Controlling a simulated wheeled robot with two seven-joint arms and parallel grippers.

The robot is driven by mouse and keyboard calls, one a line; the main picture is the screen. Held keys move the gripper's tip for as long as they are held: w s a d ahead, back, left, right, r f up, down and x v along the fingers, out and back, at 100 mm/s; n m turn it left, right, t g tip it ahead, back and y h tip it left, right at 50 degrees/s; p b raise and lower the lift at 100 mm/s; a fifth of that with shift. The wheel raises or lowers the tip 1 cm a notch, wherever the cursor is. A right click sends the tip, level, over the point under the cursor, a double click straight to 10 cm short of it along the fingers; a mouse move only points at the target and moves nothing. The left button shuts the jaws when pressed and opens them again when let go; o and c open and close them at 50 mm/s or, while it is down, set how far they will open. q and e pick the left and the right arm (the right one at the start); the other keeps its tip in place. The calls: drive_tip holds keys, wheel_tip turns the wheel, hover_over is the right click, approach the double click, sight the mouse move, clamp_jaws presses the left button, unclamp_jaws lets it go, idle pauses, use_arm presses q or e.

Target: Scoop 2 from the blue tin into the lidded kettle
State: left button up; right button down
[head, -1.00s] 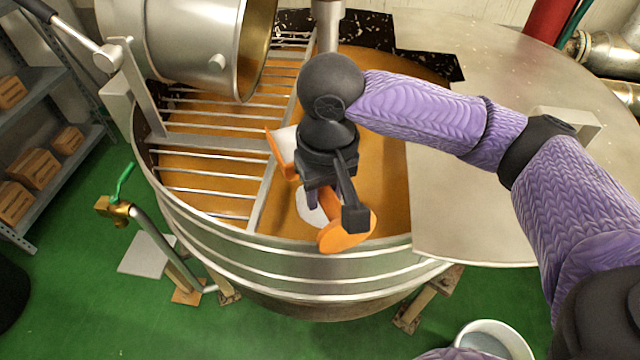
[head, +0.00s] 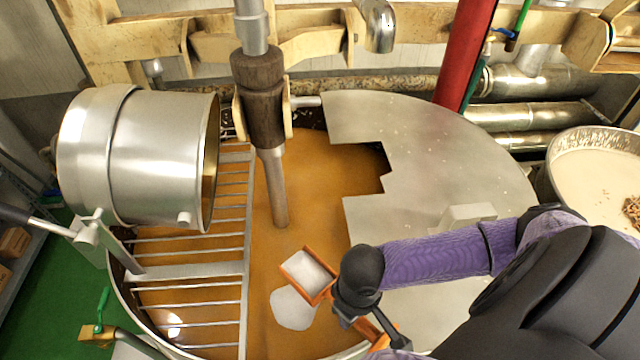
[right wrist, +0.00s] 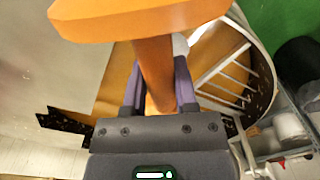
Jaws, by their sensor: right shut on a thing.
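My right gripper (head: 368,322) is shut on the handle of an orange scoop (head: 325,292) in the head view. In the right wrist view, the orange handle (right wrist: 156,72) stands between the fingers. The scoop's pan holds white material and is over the open part of the kettle (head: 122,305). A white patch (head: 293,309) lies on the orange-brown mass (head: 315,190), beside and below the scoop. A flat metal lid (head: 425,130) covers the kettle's right part. The blue tin cannot be made out. My left gripper is not in view.
A metal drum (head: 130,160) stands over the bar grate (head: 190,265) on the left. A vertical stirrer shaft (head: 270,170) enters the mass behind the scoop. The lid's block handle (head: 467,216) is near my right arm. A pale-filled pan (head: 590,175) stands far right.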

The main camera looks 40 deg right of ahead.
drive_tip(key=shift+s+d+r, duration=0.15)
drive_tip(key=shift+s+r, duration=0.4)
drive_tip(key=shift+r, duration=0.1)
drive_tip(key=shift+s+f, duration=0.1)
drive_tip(key=shift+f, duration=0.15)
drive_tip(key=f+b, duration=0.1)
drive_tip(key=b, duration=0.1)
drive_tip(key=f+g+b, duration=0.1)
drive_tip(key=shift+w+f, duration=0.25)
drive_tip(key=shift+f, duration=0.05)
drive_tip(key=shift+w+r+g+b, duration=0.4)
drive_tip(key=shift+w+g+b, duration=0.1)
drive_tip(key=shift+g, duration=0.2)
use_arm(q)
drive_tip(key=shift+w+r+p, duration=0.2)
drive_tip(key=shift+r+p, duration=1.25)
drive_tip(key=shift+p, duration=1.3)
use_arm(e)
drive_tip(key=w+a+r+g+h, duration=0.1)
drive_tip(key=w+r+g, duration=0.6)
drive_tip(key=r+g, duration=0.1)
drive_tip(key=shift+w+r+g, duration=0.3)
drive_tip(key=shift+r, duration=0.05)
